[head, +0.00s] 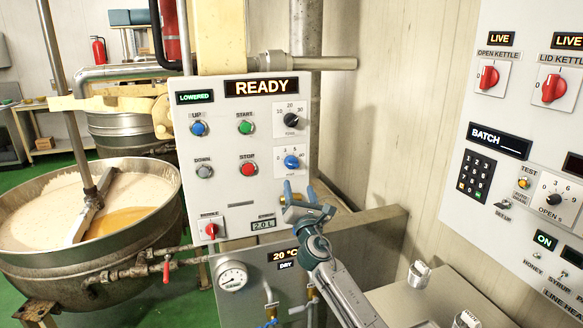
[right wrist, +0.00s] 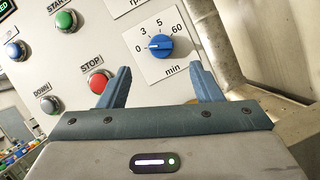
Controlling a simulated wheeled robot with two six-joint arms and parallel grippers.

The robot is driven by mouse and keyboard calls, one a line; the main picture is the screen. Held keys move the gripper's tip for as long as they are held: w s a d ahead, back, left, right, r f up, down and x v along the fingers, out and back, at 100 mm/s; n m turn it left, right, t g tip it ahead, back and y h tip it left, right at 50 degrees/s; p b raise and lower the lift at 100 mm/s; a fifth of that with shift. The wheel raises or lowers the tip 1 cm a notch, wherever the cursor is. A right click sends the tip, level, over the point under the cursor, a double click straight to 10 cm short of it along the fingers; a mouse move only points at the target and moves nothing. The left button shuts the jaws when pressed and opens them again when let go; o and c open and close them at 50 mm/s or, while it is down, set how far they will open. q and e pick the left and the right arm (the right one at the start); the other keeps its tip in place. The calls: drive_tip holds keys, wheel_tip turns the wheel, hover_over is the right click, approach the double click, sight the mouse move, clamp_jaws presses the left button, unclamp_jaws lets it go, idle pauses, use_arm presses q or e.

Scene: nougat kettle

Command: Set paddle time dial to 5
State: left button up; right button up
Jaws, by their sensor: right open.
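The paddle time dial is a blue knob (head: 292,162) on a white plate marked "min", on the grey control panel (head: 225,130). In the right wrist view the knob (right wrist: 159,45) shows a scale of 0, 3, 5 and 60, and its white mark points left, towards 0. My right gripper (head: 299,188) is open and empty just below the dial. In the right wrist view its two fingers (right wrist: 160,78) stand apart, with the knob framed beyond and between their tips. They do not appear to touch it. My left gripper is not in view.
Close by are the red stop button (head: 248,169), the green start button (head: 246,128) and the black rpm knob (head: 291,119). A kettle (head: 20,262) with pale mass stands at left. A second panel (head: 500,130) stands at right. A horizontal pipe (head: 325,63) runs above.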

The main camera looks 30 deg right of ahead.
sight(293, 166)
drive_tip(key=p+x, duration=0.1)
drive_tip(key=x, duration=0.8)
drive_tip(key=shift+f, duration=0.15)
drive_tip(key=shift+w+d, duration=0.2)
drive_tip(key=shift+w, duration=0.45)
drive_tip(key=shift+r, duration=0.2)
drive_tip(key=shift+c, duration=0.5)
drive_tip(key=c, duration=0.9)
